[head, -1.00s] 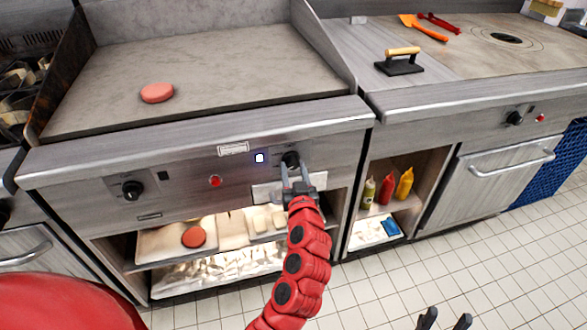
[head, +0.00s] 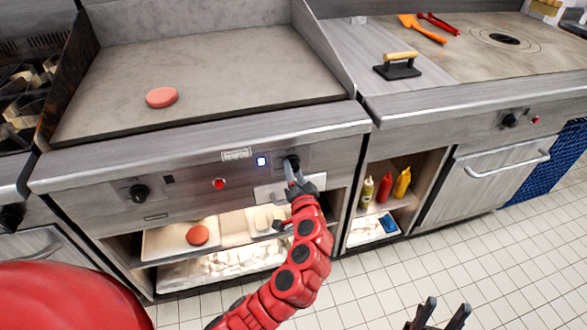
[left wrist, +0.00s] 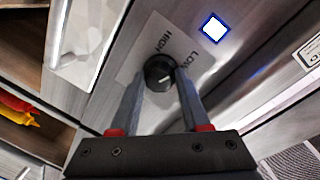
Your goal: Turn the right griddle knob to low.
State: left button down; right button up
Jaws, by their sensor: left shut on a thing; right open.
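The right griddle knob (head: 291,163) is a black dial on the griddle's front panel. In the left wrist view the knob (left wrist: 160,72) sits between my left gripper's fingertips (left wrist: 158,82), which are shut on its sides. A pale mark on the knob points toward the right of that view, on the side of the word LOW; HIGH is printed above the knob. In the head view my left gripper (head: 295,175) is tilted at the knob and partly hides it. My right gripper (head: 440,312) is open and empty at the bottom right.
A square light (head: 261,161) glows blue-white left of the knob. The left griddle knob (head: 140,192) and a red button (head: 219,184) are on the same panel. A pink patty (head: 162,97) lies on the griddle. Squeeze bottles (head: 384,187) stand in the right cubby.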

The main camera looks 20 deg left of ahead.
pick_arm(q)
jog(key=shift+d+r+m, duration=0.1)
jog(key=shift+r+m, duration=0.05)
jog(key=shift+m, duration=0.35)
jog(key=shift+c, duration=1.9)
grip_release()
jog(key=v, duration=1.7)
jog(key=shift+d, duration=0.2)
